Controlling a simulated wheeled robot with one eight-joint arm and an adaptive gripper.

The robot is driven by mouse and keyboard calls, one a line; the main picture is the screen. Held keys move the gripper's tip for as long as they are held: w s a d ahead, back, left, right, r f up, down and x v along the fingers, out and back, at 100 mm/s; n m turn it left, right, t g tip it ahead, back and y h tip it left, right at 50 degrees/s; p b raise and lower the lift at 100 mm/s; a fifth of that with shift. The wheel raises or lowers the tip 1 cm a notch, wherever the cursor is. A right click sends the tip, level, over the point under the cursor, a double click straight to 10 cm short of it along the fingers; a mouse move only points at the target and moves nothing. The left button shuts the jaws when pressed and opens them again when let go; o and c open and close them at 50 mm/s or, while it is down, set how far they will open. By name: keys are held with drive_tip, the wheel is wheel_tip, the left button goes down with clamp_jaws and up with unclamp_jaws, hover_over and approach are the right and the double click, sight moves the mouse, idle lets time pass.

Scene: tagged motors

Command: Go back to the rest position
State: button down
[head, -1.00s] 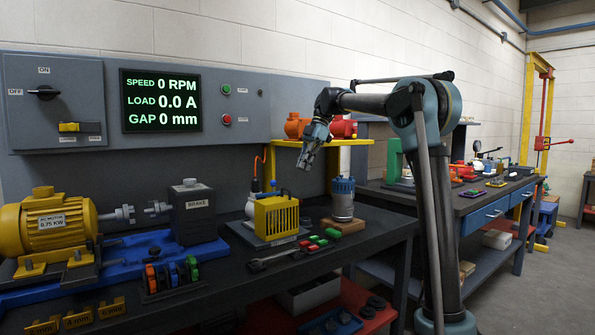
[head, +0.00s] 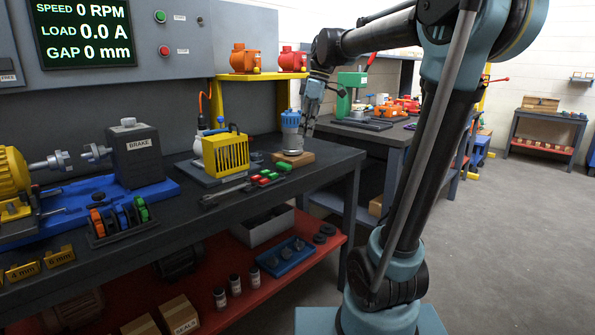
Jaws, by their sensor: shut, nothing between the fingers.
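My gripper (head: 310,118) hangs from my raised arm, pointing down, near the right end of the dark workbench (head: 335,158). Its fingers look small and close together, with nothing seen between them. In the picture it lies just right of a grey motor with a blue top (head: 290,132), which stands on a wooden block (head: 293,158). I cannot tell the depth gap between the fingers and this motor.
A yellow slotted cover (head: 225,153) and the brake block (head: 137,155) stand on the bench. A yellow shelf (head: 228,83) carries orange and red motors. Below, a red shelf (head: 205,290) holds boxes and jars. The floor (head: 495,240) at right is clear.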

drive_tip(key=s+d+f+m+t+h, duration=0.1)
drive_tip(key=s+d+f+m, duration=0.6)
drive_tip(key=s+f, duration=0.4)
drive_tip(key=s+d+f+m+t+h, duration=0.1)
drive_tip(key=s+d+f+m+t, duration=0.1)
drive_tip(key=s+d+f+m, duration=0.6)
drive_tip(key=s+d+f, duration=0.1)
drive_tip(key=s+f, duration=0.3)
drive_tip(key=f, duration=0.5)
drive_tip(key=shift+h, duration=0.3)
drive_tip(key=shift+d+f, duration=0.1)
